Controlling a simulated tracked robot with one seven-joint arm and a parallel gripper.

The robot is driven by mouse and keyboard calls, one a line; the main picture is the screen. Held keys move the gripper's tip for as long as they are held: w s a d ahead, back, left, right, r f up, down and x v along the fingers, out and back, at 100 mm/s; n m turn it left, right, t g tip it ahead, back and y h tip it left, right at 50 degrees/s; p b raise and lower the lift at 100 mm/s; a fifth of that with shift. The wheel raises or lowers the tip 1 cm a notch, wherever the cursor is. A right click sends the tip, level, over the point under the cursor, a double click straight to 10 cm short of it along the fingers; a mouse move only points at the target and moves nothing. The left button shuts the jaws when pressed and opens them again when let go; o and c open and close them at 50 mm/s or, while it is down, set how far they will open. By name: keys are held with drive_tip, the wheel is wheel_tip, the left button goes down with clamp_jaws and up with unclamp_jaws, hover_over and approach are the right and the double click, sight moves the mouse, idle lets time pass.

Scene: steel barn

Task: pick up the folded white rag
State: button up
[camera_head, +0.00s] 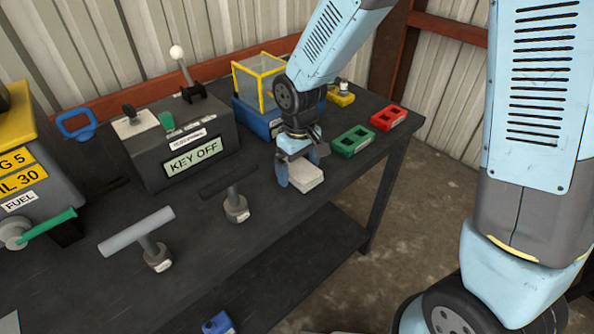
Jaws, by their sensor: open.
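The folded white rag (305,178) lies on the dark bench top near its front edge, right of centre. It looks like a small thick white block. My gripper (301,176) points down over the rag from above. It is open, with one blue finger at the rag's left side and the other at its far right side. I cannot tell whether the fingers touch the rag. The gripper body hides part of the rag's back.
Green (352,141) and red (388,117) trays stand right of the rag. A blue box with a yellow-edged clear cover (259,82) stands behind. Left are T-handles (237,207) (137,232) and a "KEY OFF" console (193,158). The bench front edge is close.

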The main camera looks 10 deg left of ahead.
sight(299, 167)
drive_tip(key=c, duration=1.1)
drive_tip(key=shift+r, duration=0.55)
wheel_tip(299, 167, up, 3)
drive_tip(key=shift+s+f, duration=0.15)
drive_tip(key=shift+f, duration=0.05)
drive_tip(key=s+r, duration=0.2)
drive_tip(key=s+d+r, duration=0.1)
drive_tip(key=s+r, duration=0.1)
drive_tip(key=r, duration=0.1)
drive_tip(key=shift+s+r, duration=0.1)
drive_tip(key=shift+s, duration=0.1)
drive_tip(key=s+d+r, duration=0.2)
drive_tip(key=s+r, duration=0.2)
drive_tip(key=s, duration=0.5)
drive_tip(key=shift+d, duration=0.1)
